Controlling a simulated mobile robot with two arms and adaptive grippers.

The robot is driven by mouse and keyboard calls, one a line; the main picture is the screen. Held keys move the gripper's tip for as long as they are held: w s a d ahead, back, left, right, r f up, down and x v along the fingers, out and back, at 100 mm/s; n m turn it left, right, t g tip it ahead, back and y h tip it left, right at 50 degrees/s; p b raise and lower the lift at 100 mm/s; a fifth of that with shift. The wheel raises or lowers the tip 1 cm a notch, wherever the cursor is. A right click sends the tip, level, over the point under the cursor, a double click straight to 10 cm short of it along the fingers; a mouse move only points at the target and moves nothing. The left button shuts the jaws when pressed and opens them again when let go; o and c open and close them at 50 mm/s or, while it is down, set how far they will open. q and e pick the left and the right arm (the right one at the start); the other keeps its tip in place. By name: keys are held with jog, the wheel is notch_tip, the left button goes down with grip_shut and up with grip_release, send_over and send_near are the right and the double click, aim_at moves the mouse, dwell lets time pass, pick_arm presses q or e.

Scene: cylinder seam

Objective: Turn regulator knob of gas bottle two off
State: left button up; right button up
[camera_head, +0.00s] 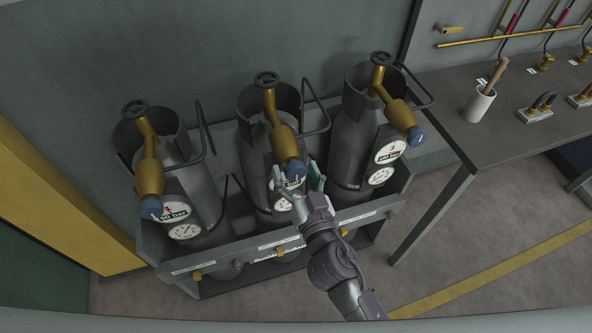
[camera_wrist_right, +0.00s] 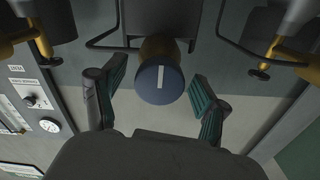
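Three grey gas bottles stand in a row in a rack, each with a brass regulator and a blue knob. The middle bottle (camera_head: 252,108) has its regulator (camera_head: 284,140) and blue knob (camera_head: 296,170) pointing toward me. My right gripper (camera_head: 304,183) is at this knob, partly covering the gauges. In the right wrist view the blue knob (camera_wrist_right: 160,84) with a white line, near upright, lies between the two teal-padded fingers of my right gripper (camera_wrist_right: 157,95). The fingers are open with gaps on both sides. My left gripper is not in view.
The left bottle (camera_head: 190,170) and right bottle (camera_head: 352,135) stand close on either side with their regulators and hoses. The rack's front rail (camera_head: 235,255) runs below. A workbench (camera_head: 455,125) with a white cup (camera_head: 479,104) and tools is at right.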

jog(key=c, duration=1.1)
jog(key=shift+n, duration=0.3)
